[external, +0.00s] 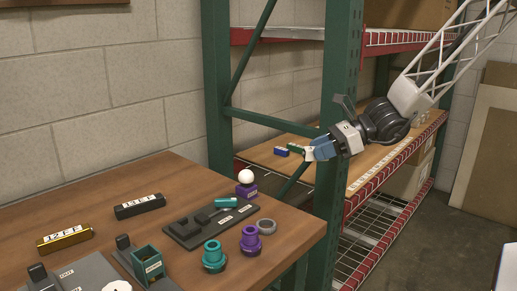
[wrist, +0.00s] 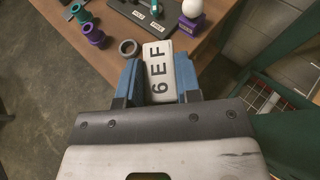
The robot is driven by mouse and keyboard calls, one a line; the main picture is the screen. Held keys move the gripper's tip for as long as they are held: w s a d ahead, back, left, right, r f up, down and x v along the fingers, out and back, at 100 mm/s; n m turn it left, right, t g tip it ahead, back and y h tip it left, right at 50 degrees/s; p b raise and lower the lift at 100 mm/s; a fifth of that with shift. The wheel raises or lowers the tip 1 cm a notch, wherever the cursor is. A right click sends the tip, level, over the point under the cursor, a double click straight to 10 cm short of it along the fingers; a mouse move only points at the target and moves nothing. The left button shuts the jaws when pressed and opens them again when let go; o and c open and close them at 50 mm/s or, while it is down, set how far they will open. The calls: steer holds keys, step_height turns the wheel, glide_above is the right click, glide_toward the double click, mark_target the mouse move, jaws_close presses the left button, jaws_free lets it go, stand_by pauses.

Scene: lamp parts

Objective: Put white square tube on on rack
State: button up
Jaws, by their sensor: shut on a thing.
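In the external view only a small white end of the tube (external: 308,154) shows beside the fingers. The rack (external: 338,90) has green posts and red beams. In the external view my gripper appears in front of its wooden middle shelf (external: 372,172); I cannot tell how far apart they are.
The wooden table (external: 170,180) holds black and gold tubes, a purple part with a white bulb (external: 246,178), teal and purple round parts, a grey ring (external: 266,226) and dark trays. A rack post stands close to my gripper.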

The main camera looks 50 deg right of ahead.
steer(key=s+d+r+m+t+h, duration=0.1)
steer(key=s+d+r, duration=0.15)
steer(key=d, duration=0.85)
steer(key=s+d+r+m+t+h, duration=0.1)
steer(key=s+d, duration=0.2)
steer(key=d, duration=0.7)
steer(key=w+d+f+m+t+h, duration=0.1)
steer(key=w+d+f+m+h, duration=0.25)
steer(key=w+d+f, duration=0.4)
steer(key=w+d+f+m+h, duration=0.1)
steer(key=w+d+f, duration=0.1)
steer(key=w+f, duration=0.3)
steer(key=w+d+f+m+h, duration=0.1)
steer(key=w+d+f, duration=0.1)
steer(key=w+f, duration=0.2)
steer(key=w+d+f+m+t+h, duration=0.1)
steer(key=w+d+f+h, duration=0.1)
steer(key=w+f, duration=0.3)
steer(key=shift+w+d+f+m, duration=0.15)
steer(key=shift+w+f+m, duration=0.05)
steer(key=shift+w, duration=0.9)
steer(key=shift+w+d+f+m, duration=0.1)
steer(key=shift+w+f+m, duration=0.05)
steer(key=shift+w, duration=0.9)
steer(key=shift+w+f, duration=0.2)
steer(key=shift+f, duration=0.15)
steer(key=shift+w, duration=0.15)
